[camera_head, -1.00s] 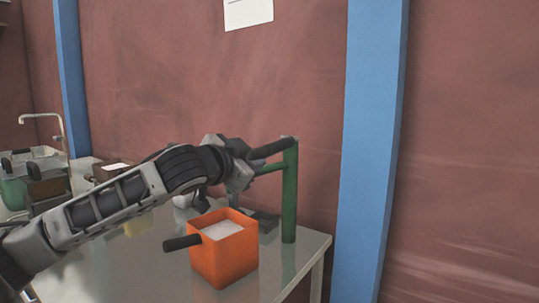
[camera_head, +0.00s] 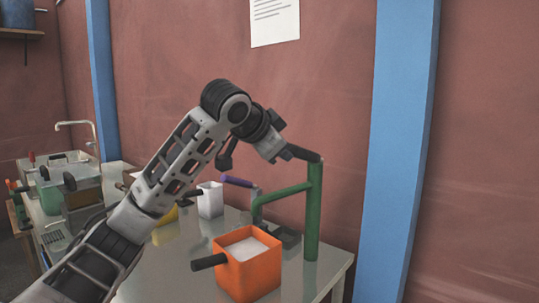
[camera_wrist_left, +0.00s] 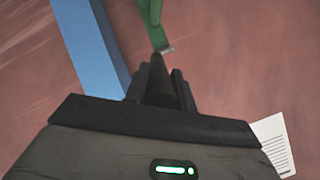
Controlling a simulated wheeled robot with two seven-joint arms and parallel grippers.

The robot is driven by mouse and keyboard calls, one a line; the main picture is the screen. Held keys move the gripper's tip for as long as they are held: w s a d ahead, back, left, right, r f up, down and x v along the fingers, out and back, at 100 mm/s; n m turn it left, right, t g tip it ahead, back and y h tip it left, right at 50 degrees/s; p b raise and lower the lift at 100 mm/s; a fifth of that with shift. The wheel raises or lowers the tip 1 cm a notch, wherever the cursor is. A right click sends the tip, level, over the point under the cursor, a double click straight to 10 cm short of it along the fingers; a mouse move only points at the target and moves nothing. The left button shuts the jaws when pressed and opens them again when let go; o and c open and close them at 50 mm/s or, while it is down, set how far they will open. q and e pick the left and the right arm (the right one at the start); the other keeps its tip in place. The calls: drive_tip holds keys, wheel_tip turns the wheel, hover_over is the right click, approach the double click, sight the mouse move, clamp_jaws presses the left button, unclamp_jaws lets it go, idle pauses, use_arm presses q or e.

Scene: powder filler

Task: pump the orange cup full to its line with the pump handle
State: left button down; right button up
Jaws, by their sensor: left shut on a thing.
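The orange cup (camera_head: 248,277) stands upright on the table, left of the green pump post (camera_head: 314,222). White powder (camera_head: 246,249) shows inside it below the rim; I cannot make out a fill line. Its black handle (camera_head: 209,262) points left. The green spout (camera_head: 280,195) reaches left from the post and bends down by the cup's back rim. My left gripper (camera_head: 287,152) is shut on the dark pump handle (camera_head: 306,154), which slopes down to the post top. The handle (camera_wrist_left: 158,80) also shows between the fingers in the left wrist view. My right gripper is out of view.
A white cup (camera_head: 210,202) and a purple handle (camera_head: 237,181) are behind the orange cup. A sink with a tap (camera_head: 78,124) and boxes stand at the far left. A blue pillar (camera_head: 399,150) rises right of the table. The table front left of the orange cup is clear.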

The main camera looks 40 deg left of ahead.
use_arm(q)
drive_tip(key=shift+r, duration=0.2)
drive_tip(key=c, duration=1.2)
unclamp_jaws()
drive_tip(key=shift+o, duration=0.2)
drive_tip(key=shift+s, duration=0.1)
drive_tip(key=v, duration=1.5)
drive_tip(key=shift+s+r+b, duration=0.2)
drive_tip(key=shift+s+b, duration=0.1)
drive_tip(key=shift+b, duration=0.1)
